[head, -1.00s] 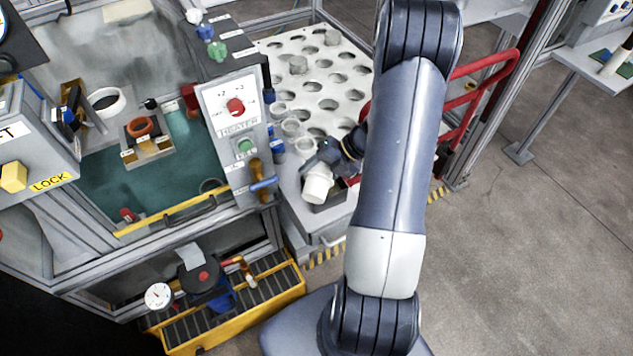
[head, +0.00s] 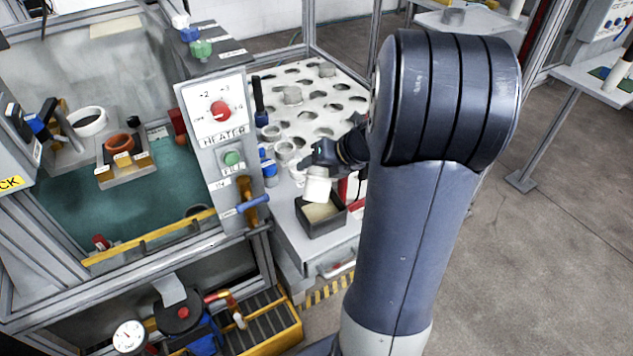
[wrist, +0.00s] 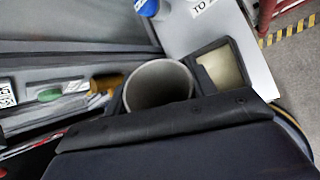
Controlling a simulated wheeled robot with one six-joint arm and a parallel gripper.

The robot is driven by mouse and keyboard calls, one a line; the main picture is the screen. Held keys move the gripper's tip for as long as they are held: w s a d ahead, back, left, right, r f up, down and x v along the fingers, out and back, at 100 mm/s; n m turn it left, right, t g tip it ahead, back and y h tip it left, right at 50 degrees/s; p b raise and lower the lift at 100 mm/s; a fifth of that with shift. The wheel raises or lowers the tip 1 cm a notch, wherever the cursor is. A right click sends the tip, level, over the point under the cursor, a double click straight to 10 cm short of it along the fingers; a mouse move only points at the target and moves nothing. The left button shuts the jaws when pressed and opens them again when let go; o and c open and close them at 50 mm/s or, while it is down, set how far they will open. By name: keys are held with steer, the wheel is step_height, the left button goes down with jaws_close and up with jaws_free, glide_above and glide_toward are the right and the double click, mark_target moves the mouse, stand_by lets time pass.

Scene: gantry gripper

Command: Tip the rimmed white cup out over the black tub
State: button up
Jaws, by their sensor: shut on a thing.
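The white cup (head: 317,189) is in my gripper (head: 322,165), above the back part of the black tub (head: 322,228). It looks tilted in the head view, but I cannot tell how far. In the wrist view, the cup's round open mouth (wrist: 158,66) faces the camera and its inside looks grey and empty. The tub (wrist: 205,48) shows just right of the cup there, with a flat beige inside. My gripper is shut on the cup; its fingertips are mostly hidden.
The tub stands on a grey bench corner beside the heater panel (head: 215,110). A white perforated board (head: 318,110) with several grey cups lies behind. A blue-handled lever (head: 253,204) sticks out left of the tub. Open floor (head: 540,260) lies right.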

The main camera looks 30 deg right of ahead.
step_height(320, 180, up, 2)
steer(key=n+t+h+b, duration=0.1)
steer(key=t+h+b, duration=0.1)
steer(key=b, duration=0.3)
steer(key=shift+w+r+n, duration=0.1)
steer(key=shift+n, duration=0.2)
step_height(320, 180, up, 2)
steer(key=t+b, duration=0.1)
steer(key=b, duration=0.2)
steer(key=n+t+h+b, duration=0.1)
steer(key=b, duration=0.2)
steer(key=shift+w+d+r+t, duration=0.1)
steer(key=shift+d+r+t, duration=0.1)
steer(key=shift+t, duration=0.2)
steer(key=shift+r+n+t+h+b, duration=0.5)
steer(key=shift+r+b, duration=0.3)
steer(key=shift+b, duration=0.4)
